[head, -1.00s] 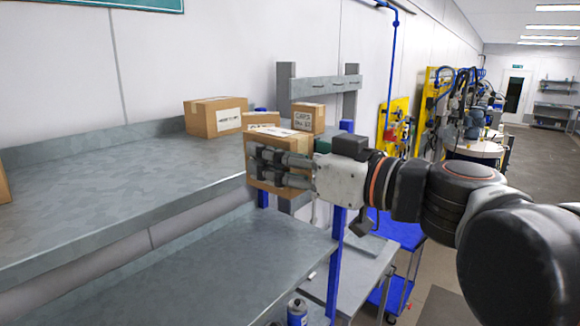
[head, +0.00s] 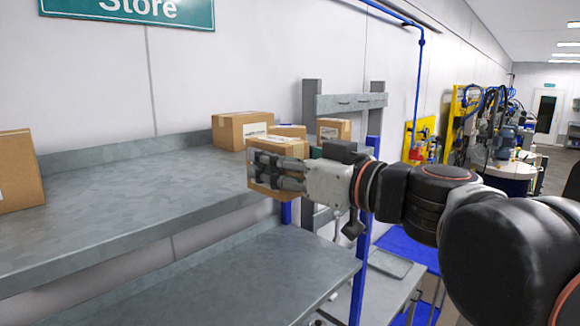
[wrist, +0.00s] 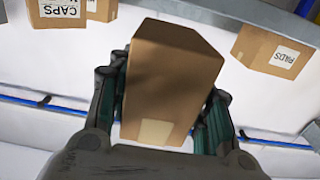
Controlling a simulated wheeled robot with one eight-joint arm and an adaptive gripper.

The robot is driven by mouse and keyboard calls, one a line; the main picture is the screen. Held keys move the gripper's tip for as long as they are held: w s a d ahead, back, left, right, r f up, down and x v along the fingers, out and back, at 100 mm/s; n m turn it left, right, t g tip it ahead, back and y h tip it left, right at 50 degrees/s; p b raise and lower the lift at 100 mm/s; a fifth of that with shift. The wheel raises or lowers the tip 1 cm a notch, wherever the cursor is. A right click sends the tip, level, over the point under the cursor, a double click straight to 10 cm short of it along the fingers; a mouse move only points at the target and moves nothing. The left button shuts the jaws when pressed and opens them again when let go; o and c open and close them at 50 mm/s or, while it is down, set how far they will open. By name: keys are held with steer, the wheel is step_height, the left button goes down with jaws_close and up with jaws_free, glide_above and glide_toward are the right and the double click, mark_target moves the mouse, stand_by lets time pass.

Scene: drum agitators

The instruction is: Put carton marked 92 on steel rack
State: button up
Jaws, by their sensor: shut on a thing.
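My gripper (head: 262,172) is shut on a brown carton (head: 272,144) and holds it by its sides, beside the right end of the upper steel shelf. In the wrist view the held carton (wrist: 168,75) sits between the two fingers, with a pale label patch at its lower edge. I cannot read a number on it. The steel rack has a grey upper shelf (head: 130,205) and a grey lower shelf (head: 250,270), with blue posts at the right. The fingers cover much of the held carton in the head view.
Several cartons stand behind the held one, including a larger one (head: 238,128) and a labelled one (head: 333,131). The wrist view shows cartons marked CAPS (wrist: 70,10) and PADS (wrist: 275,50). Another carton (head: 18,172) stands at far left. The upper shelf's middle is bare.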

steer(key=shift+f+b+x, duration=0.15)
steer(key=shift+b+x, duration=0.5)
steer(key=shift+x, duration=2.05)
steer(key=shift+f+b+x, duration=0.2)
steer(key=shift+b+x, duration=0.45)
steer(key=shift+x, duration=2.05)
steer(key=shift+f+b+x, duration=0.15)
steer(key=shift+b+x, duration=0.5)
steer(key=shift+x, duration=2.05)
steer(key=shift+f+b, duration=0.3)
steer(key=shift+f, duration=0.1)
steer(key=shift+w, duration=0.1)
steer(key=o, duration=1.3)
steer(key=shift+c, duration=0.2)
